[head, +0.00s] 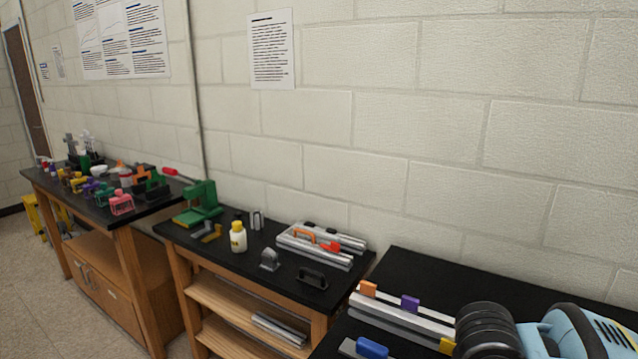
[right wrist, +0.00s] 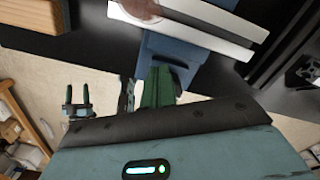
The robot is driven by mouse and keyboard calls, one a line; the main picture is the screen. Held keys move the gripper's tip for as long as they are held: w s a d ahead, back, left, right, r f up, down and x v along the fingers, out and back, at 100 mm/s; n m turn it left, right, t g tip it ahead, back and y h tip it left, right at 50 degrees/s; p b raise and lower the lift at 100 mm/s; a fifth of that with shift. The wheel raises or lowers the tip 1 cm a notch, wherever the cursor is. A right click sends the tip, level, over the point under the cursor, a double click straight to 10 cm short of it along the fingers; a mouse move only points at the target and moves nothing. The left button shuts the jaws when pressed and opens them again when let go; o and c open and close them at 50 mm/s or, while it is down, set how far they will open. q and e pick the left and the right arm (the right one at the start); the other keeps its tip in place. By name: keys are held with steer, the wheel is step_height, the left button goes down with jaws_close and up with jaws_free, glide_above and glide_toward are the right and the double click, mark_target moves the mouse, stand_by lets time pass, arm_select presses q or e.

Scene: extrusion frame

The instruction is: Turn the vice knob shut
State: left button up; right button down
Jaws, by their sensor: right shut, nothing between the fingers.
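In the head view, a grey piece with a blue block (head: 372,347) sits at the near edge of the right black table, cut off by the frame. It may be part of the vice; I cannot make out a knob for certain. In the right wrist view, a blue body (right wrist: 170,58) lies against a pale metal bar (right wrist: 190,20). My right gripper (right wrist: 158,85) has green fingers close together, shut and empty, overlapping the blue body in the picture. Whether they touch it cannot be told. My left gripper is in neither view.
Metal extrusions (head: 412,315) with orange, purple and yellow blocks lie on the right table (head: 440,275). My right arm covers its near right part. The middle table (head: 222,262) holds a bottle (head: 238,238), a green press (head: 200,202) and more extrusions.

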steer(key=shift+s, duration=0.25)
steer(key=shift+f, duration=0.15)
stand_by(0.3)
steer(key=shift+w+d, duration=0.1)
steer(key=shift+w, duration=0.2)
steer(key=shift+w+r, duration=0.1)
steer(key=shift+r, duration=3.05)
steer(key=shift+w, duration=0.1)
